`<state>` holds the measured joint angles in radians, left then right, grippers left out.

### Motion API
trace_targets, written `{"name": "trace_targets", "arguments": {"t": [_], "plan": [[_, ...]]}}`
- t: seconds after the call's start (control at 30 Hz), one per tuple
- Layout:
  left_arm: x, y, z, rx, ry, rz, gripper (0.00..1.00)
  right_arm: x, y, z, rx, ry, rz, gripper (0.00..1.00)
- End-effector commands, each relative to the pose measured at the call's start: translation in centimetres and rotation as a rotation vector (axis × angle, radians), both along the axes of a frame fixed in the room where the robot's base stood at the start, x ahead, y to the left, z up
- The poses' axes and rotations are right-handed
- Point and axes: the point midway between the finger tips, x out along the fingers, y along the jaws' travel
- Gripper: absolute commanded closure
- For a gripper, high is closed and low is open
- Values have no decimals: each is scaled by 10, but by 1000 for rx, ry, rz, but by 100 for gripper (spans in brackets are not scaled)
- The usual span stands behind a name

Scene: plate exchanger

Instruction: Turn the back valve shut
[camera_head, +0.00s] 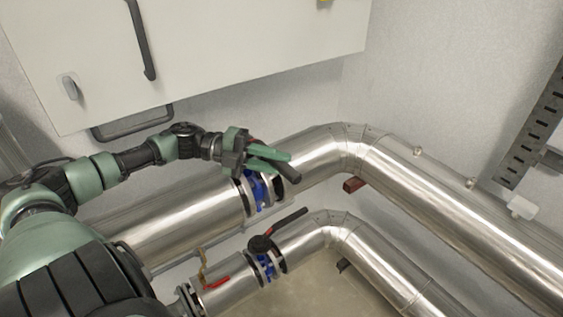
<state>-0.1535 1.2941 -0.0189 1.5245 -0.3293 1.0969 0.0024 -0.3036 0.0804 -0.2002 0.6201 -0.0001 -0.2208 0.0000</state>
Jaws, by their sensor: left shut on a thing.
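The back valve (258,188) has a blue body between dark flanges on the larger, rear silver pipe. Its dark handle (293,172) shows at the end of my left gripper, pointing right and slightly down, roughly along the pipe. My left gripper (274,161) has green fingers and is shut on this handle, just above the valve. The fingers and wrist hide most of the handle and the top of the valve. My right gripper is not in view.
A front valve (265,262) with a black lever (289,221) sits on the smaller pipe, close below. A small red-handled tap (216,283) stands left of it. A white cabinet (200,45) overhangs my left arm. A slotted metal rail (532,125) is at right.

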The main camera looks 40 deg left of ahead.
Motion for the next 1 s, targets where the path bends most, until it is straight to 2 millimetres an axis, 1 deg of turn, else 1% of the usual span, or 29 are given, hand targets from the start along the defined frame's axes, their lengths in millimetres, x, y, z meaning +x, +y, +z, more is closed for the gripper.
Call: {"name": "trace_targets", "arguments": {"t": [0.03,0.37,0.4,0.47,0.87,1.0], "plan": [[-3,-1,-6,8,7,-8,100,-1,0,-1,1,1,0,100],[-3,-1,-6,8,8,-10,100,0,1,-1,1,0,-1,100],[-3,-1,-6,8,8,-10,72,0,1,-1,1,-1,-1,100],[-3,-1,-6,7,7,-10,56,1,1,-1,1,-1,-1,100],[0,-1,-1,3,3,7,56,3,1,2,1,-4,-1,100],[10,-4,1,0,2,66,56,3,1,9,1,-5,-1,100]]}}
